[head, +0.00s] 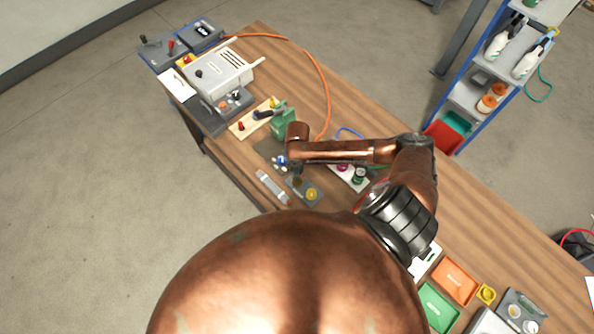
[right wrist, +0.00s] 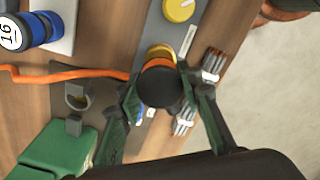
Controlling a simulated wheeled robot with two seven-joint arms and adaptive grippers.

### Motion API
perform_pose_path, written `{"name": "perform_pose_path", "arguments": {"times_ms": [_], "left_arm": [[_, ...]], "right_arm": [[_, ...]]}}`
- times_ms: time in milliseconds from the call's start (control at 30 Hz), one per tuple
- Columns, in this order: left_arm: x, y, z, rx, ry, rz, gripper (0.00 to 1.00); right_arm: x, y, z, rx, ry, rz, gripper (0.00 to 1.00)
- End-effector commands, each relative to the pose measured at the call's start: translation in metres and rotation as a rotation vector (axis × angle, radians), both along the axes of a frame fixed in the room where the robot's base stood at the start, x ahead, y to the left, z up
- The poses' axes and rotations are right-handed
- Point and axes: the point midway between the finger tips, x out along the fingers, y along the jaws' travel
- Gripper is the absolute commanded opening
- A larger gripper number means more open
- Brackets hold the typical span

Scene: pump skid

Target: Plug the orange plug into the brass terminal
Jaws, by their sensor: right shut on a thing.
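In the right wrist view, my right gripper (right wrist: 166,88) is shut on the orange plug (right wrist: 157,65), which has a black body and an orange collar. The brass terminal (right wrist: 160,50) shows as a yellowish ring just beyond the collar, partly hidden by the plug. The plug overlaps it, and I cannot tell whether the plug is in it or just above it. In the head view, my right gripper (head: 296,168) is small and points down over the grey plate (head: 296,190); the plug is hard to make out there. My left gripper is not in view.
A yellow knob (right wrist: 178,8) sits beside the terminal. An orange cable (right wrist: 60,75) runs in from the left. A green block (right wrist: 50,150) and a small grey holder (right wrist: 78,98) lie left of the gripper. Bundled grey pieces (right wrist: 212,65) lie to the right.

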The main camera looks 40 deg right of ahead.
Motion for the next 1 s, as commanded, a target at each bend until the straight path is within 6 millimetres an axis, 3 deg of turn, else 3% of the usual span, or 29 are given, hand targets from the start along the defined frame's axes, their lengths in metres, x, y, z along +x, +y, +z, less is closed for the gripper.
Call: {"name": "perform_pose_path", "arguments": {"times_ms": [200, 1000], "left_arm": [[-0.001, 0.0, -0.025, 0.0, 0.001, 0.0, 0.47], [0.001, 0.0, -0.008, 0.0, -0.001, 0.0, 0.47]], "right_arm": [[0.0, 0.0, -0.022, -0.001, -0.001, 0.0, 0.0], [-0.001, 0.0, -0.016, 0.001, -0.001, 0.0, 0.0]]}}
